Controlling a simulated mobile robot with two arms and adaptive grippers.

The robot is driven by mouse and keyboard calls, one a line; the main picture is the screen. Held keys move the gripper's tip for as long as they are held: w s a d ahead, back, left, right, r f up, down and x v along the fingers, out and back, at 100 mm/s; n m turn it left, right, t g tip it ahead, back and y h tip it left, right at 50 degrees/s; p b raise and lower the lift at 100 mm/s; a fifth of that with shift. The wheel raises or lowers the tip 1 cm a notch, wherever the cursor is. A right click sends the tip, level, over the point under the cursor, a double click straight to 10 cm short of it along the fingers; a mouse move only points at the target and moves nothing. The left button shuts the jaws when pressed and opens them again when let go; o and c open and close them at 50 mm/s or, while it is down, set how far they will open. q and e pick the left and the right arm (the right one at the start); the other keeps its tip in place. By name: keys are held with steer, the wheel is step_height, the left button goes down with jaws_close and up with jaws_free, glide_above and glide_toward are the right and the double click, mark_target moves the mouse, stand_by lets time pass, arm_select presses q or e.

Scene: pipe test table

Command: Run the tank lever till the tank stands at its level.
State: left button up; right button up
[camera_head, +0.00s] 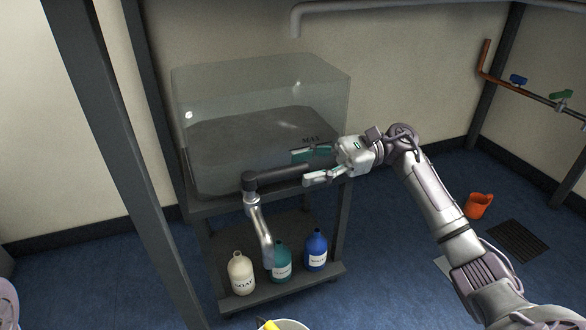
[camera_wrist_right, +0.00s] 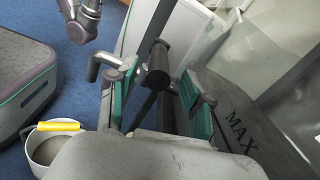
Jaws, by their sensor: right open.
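The clear tank (camera_head: 215,85) stands on a dark frame and holds grey liquid (camera_head: 235,140). A MAX mark (camera_head: 311,139) is on its wall; I cannot tell exactly how the liquid stands against it. The dark tank lever (camera_head: 280,173) sticks out to the right from a valve at the tank's front, above a chrome pipe (camera_head: 262,232). My right gripper (camera_head: 307,168) is open, with its fingers above and below the lever's free end. The right wrist view shows the lever end (camera_wrist_right: 157,72) between the green-padded fingers, with no clear grip.
A cream bottle (camera_head: 241,274), a teal bottle (camera_head: 281,264) and a blue bottle (camera_head: 316,251) stand on the lower shelf. A pot with a yellow handle (camera_wrist_right: 58,126) is on the floor. An orange jug (camera_head: 478,206) is at the right. A grey post (camera_head: 120,150) rises at the left.

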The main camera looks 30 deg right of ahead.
steer(key=d, duration=0.8)
steer(key=shift+s+d, duration=0.2)
steer(key=shift+s, duration=0.1)
